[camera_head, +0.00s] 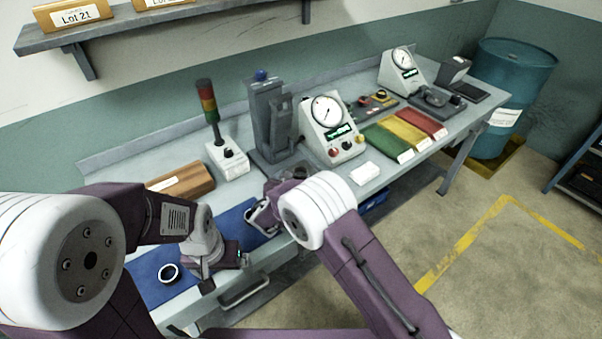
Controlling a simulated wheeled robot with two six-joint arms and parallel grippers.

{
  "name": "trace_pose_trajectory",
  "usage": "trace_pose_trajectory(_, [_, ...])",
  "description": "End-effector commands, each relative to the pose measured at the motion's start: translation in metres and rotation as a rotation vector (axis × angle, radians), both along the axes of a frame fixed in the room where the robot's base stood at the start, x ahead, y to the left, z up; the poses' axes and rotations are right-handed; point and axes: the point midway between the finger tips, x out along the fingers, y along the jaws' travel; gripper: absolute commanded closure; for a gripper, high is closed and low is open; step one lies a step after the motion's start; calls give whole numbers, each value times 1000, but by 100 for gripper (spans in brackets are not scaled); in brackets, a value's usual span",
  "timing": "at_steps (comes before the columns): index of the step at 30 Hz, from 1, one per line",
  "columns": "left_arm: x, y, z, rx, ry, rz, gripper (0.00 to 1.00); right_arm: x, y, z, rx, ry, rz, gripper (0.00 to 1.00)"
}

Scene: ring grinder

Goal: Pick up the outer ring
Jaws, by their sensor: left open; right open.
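A small ring (168,265), dark inside with a pale rim, lies flat on the blue mat (147,291) at the front left of the workbench. My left gripper (207,283) is open, just to the right of the ring and apart from it. My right gripper (262,217) is open over the right part of the blue mat, farther from the ring. It is partly hidden by its own white wrist. I see nothing held in either gripper.
A wooden box (182,183) and a signal tower (229,160) stand behind the mat. A grey press (268,120) and a dial gauge (331,127) stand farther right. Green, yellow and red mats (405,135) lie beyond. A drawer handle (244,291) juts from the bench front.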

Motion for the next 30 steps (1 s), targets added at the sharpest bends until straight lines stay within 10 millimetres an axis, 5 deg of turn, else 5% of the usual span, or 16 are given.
trace_pose_trajectory(7, [0,0,11,0,0,0,6,35,-17,-17,0,1,-3,27])
trace_pose_trajectory(15, [0,0,11,0,0,0,6,41,-18,-20,0,1,-1,27])
trace_pose_trajectory(16, [0,0,11,0,0,0,6,41,-18,-20,0,1,-1,30])
trace_pose_trajectory(24, [0,0,11,0,0,0,6,41,-18,-19,1,0,-1,100])
trace_pose_trajectory(30, [0,0,11,0,0,0,6,41,-18,-19,1,0,-1,100])
